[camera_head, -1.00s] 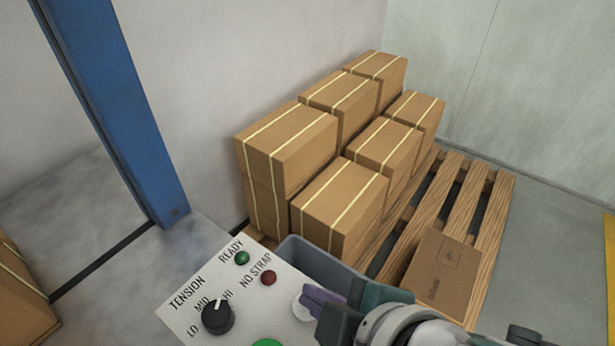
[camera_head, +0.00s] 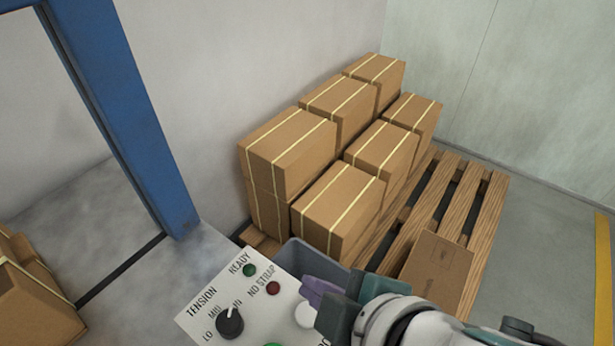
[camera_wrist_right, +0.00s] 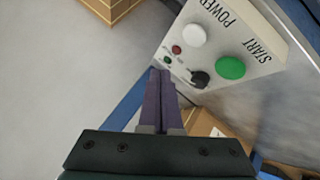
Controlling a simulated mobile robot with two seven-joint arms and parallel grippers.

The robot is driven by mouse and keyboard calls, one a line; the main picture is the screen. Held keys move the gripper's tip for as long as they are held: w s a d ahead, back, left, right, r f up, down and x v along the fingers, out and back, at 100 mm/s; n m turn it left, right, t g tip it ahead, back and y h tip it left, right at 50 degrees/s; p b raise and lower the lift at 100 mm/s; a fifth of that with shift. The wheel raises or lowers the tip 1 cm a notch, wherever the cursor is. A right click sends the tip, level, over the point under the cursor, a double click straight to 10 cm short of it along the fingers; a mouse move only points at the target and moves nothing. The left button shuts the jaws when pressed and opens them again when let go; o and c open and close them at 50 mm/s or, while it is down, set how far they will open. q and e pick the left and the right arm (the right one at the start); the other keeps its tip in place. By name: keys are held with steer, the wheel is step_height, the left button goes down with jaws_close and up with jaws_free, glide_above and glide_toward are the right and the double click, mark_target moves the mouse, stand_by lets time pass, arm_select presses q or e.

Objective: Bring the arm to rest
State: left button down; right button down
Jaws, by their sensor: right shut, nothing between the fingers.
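My right gripper (camera_head: 308,290) shows at the bottom of the head view, with purple fingers and a dark green body. In the right wrist view its two fingers (camera_wrist_right: 160,76) lie together, shut and empty. They are over the edge of a white control panel (camera_head: 205,312); whether they touch it I cannot tell. The panel also shows in the right wrist view (camera_wrist_right: 245,30). It has a black tension knob (camera_head: 230,322), a green ready lamp (camera_head: 250,270), a red no-strap lamp (camera_head: 272,288), a white button (camera_wrist_right: 194,35) and a green start button (camera_wrist_right: 231,68). My left gripper is not in view.
Several strapped cartons (camera_head: 295,150) are stacked on a wooden pallet (camera_head: 487,215) against the wall. One plain carton (camera_head: 438,270) lies near its front. A grey bin (camera_head: 310,265) sits behind the panel. A blue post (camera_head: 120,110) stands at left, with cartons (camera_head: 35,300) below it.

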steer(key=shift+f, duration=0.1)
steer(key=s+d+r+m+g+h, duration=0.25)
steer(key=s+d+r+m, duration=0.25)
steer(key=s+d+m, duration=0.3)
steer(key=s+d+r+m+g+h, duration=0.2)
steer(key=s+d+r+m+h, duration=0.25)
steer(key=d, duration=0.55)
step_height(320, 180, up, 36)
steer(key=m+y+p, duration=0.1)
steer(key=p, duration=3.6)
steer(key=shift+a+m+t+y, duration=0.3)
steer(key=shift+m+t+y, duration=0.05)
steer(key=shift+y, duration=0.05)
steer(key=shift+s, duration=0.1)
